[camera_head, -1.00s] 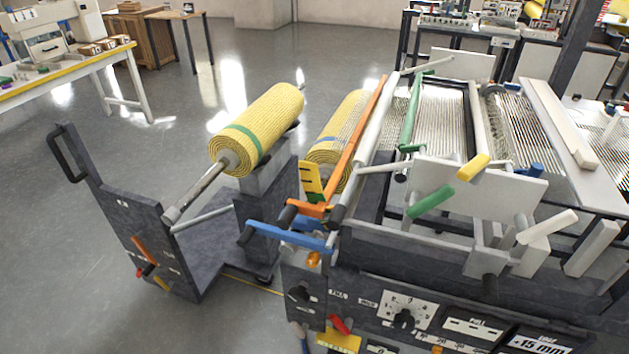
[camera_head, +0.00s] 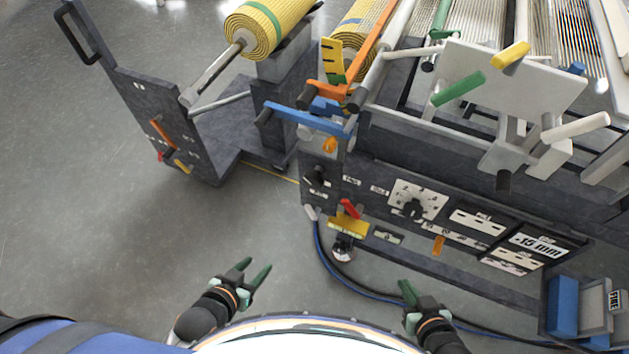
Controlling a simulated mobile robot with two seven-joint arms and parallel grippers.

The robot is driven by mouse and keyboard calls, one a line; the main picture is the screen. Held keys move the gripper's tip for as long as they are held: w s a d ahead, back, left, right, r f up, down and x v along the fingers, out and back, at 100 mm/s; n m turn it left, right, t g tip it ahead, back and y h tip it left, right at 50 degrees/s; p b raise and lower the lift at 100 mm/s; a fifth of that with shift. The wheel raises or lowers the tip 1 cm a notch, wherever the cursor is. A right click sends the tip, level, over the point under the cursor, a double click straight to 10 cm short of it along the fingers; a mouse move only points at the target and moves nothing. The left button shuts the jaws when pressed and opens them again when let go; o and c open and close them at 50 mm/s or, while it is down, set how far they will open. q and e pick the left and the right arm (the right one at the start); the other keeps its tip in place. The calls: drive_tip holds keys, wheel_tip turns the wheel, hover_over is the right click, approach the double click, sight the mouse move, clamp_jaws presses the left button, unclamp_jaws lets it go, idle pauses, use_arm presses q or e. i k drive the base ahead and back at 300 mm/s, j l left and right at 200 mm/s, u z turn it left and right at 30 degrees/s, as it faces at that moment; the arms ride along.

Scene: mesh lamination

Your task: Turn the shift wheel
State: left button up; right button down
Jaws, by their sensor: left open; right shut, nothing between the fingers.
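No part is clearly labelled as the shift wheel, and I cannot tell which one it is. The machine front has a black knob on a white dial (camera_head: 415,205) and a plain black knob (camera_head: 317,178) to its left. Above them, a grey plate (camera_head: 500,85) stands among a green handle (camera_head: 458,88), a yellow handle (camera_head: 510,54) and a white handle (camera_head: 575,127). My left gripper (camera_head: 257,270) is open and empty, low in the view, apart from the machine. My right gripper (camera_head: 405,288) is shut and empty, below the machine front.
A dark cart (camera_head: 215,150) carries a yellow mesh roll (camera_head: 265,28) at the upper left. Blue (camera_head: 308,118) and orange (camera_head: 335,90) levers stick out at the machine's left corner. A dark hose (camera_head: 322,265) runs along the floor. The floor at left is clear.

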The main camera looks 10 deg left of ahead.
sight(313, 180)
drive_tip(key=k+l+z, duration=0.1)
drive_tip(key=l+z, duration=0.25)
drive_tip(key=k+l+z, duration=0.1)
drive_tip(key=l+z, duration=0.6)
drive_tip(key=k+j, duration=0.05)
drive_tip(key=j, duration=0.05)
